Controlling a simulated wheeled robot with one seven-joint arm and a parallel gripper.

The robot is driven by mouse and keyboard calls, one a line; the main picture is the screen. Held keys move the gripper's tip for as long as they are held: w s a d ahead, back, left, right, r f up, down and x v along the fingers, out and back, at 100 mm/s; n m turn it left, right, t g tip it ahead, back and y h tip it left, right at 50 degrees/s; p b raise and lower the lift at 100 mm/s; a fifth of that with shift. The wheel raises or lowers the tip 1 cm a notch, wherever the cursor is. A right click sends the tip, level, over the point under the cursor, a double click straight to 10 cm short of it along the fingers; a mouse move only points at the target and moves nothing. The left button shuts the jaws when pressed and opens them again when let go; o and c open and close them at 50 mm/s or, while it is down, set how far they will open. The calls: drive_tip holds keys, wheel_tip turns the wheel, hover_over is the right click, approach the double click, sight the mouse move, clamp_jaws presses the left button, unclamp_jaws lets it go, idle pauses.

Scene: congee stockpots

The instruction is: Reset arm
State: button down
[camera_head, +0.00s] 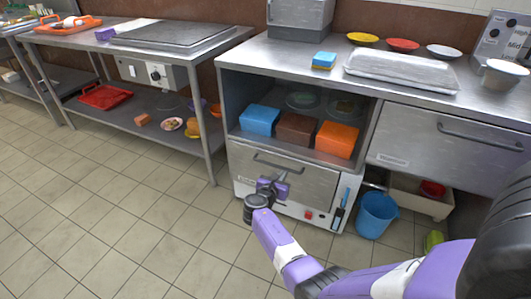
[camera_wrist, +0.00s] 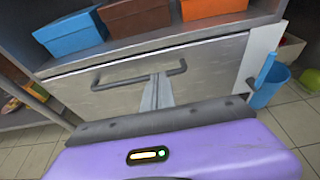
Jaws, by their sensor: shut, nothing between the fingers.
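My purple arm reaches in from the lower right in the head view. My gripper (camera_head: 272,186) is in front of the steel drawer (camera_head: 312,184) under the open shelf. In the wrist view, the fingers of my gripper (camera_wrist: 158,82) are together and overlap the drawer's bar handle (camera_wrist: 108,82). No object shows between them. I cannot tell whether the fingertips touch the handle or only stand in front of it. The drawer front looks flush with the cabinet.
Blue (camera_head: 259,119), brown (camera_head: 295,128) and orange (camera_head: 337,139) boxes sit on the shelf above the drawer. A blue bucket (camera_head: 376,214) stands on the floor to the right. The tiled floor (camera_head: 130,210) to the left is clear. A steel table (camera_head: 120,45) stands at the left.

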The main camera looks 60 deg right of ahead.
drive_tip(key=shift+a, duration=0.2)
drive_tip(key=shift+w, duration=0.1)
